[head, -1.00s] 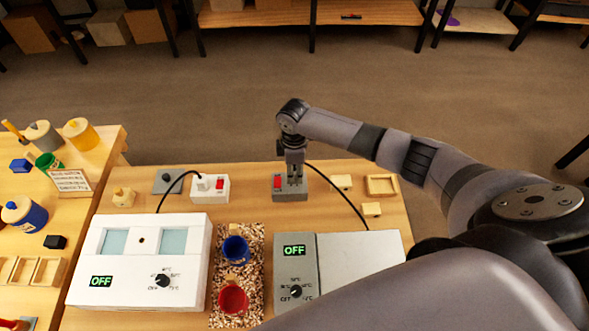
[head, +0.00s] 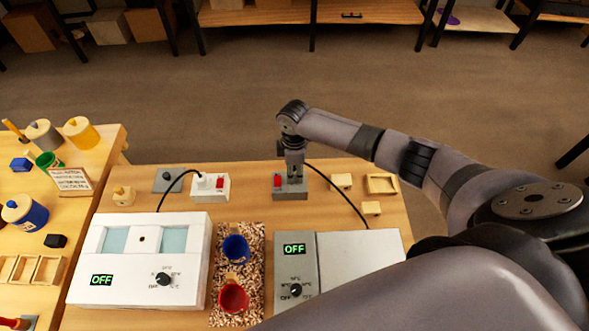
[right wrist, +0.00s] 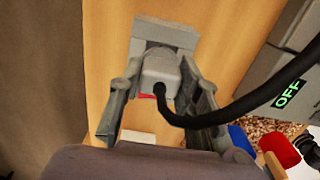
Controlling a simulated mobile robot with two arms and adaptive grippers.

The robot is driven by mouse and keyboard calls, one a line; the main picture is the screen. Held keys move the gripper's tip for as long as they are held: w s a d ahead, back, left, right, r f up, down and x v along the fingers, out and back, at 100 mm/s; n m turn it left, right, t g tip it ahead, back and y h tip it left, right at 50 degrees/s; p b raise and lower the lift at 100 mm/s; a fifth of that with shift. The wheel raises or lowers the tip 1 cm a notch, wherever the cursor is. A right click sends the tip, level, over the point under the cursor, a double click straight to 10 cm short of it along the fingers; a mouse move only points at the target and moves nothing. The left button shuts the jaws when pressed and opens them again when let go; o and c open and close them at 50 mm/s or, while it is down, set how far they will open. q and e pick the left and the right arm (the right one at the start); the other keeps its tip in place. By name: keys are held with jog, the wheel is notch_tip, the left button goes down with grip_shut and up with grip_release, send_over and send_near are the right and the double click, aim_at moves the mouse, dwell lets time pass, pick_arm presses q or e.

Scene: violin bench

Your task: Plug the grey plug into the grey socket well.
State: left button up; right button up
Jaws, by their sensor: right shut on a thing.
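The grey socket well (head: 290,194), a grey block with a red switch (head: 279,181), stands at the back of the bench. My right gripper (head: 291,178) is directly over it, pointing down. In the right wrist view the grey plug (right wrist: 160,69) sits between the two fingers of the gripper, which is shut on it. A black cable (right wrist: 225,110) runs from the plug. The socket block (right wrist: 165,33) shows just beyond the plug. I cannot tell how deep the plug sits, as its lower end is hidden. My left gripper is not in view.
A white socket (head: 210,187) with a plug stands to the left. A white device (head: 195,235) and a grey device (head: 360,260), both with OFF displays, stand in front. Blue (head: 236,249) and red (head: 233,297) cups stand between them. Small wooden pieces (head: 372,208) lie right of the grey socket.

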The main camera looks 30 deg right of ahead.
aim_at(295, 170)
jog(key=shift+s+f+b, duration=0.1)
jog(key=shift+f+b, duration=0.55)
jog(key=shift+f, duration=0.45)
jog(key=o, duration=1.1)
jog(key=shift+o, duration=0.2)
jog(key=shift+r, duration=0.25)
notch_tip(295, 170, up, 12)
jog(key=shift+f, duration=0.2)
